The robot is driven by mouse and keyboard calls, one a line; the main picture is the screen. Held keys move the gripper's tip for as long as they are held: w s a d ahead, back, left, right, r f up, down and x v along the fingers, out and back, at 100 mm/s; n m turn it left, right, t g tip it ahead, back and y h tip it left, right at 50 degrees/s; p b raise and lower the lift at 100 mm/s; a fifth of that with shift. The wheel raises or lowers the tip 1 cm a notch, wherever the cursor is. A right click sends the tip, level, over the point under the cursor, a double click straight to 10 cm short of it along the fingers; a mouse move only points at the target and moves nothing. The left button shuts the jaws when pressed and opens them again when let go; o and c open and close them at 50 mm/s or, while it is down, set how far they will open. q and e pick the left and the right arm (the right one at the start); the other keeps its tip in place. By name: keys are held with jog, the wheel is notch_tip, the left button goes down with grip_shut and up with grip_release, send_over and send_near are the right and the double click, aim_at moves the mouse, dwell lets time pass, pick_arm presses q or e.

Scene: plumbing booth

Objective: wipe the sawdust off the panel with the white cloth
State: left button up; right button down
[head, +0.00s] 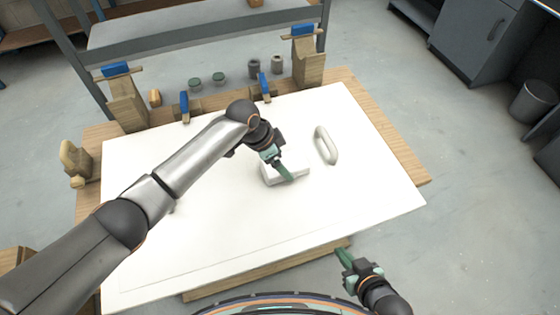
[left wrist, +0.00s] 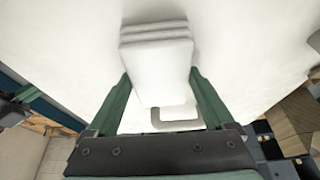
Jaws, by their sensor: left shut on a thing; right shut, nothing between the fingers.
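The large white panel (head: 350,205) lies flat on a wooden workbench. My left gripper (head: 284,172) is over the middle of the panel, shut on the white cloth (head: 272,180). The cloth is a thick folded pad; it also shows between the two green fingers in the left wrist view (left wrist: 157,75). It is at or very near the panel surface; contact is not clear. I cannot make out sawdust on the visible panel; my left arm hides part of its left side. My right gripper (head: 346,260) is shut and empty, off the panel's front edge.
Blue-topped clamps (head: 184,107) and wooden blocks (head: 126,102) line the back edge, with small round fittings (head: 219,78) behind. The panel's right and front areas are clear.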

pick_arm(q)
jog(key=shift+r+p, duration=1.8)
jog(key=shift+r, duration=1.2)
jog(key=shift+r, duration=0.1)
jog(key=shift+r, duration=1.4)
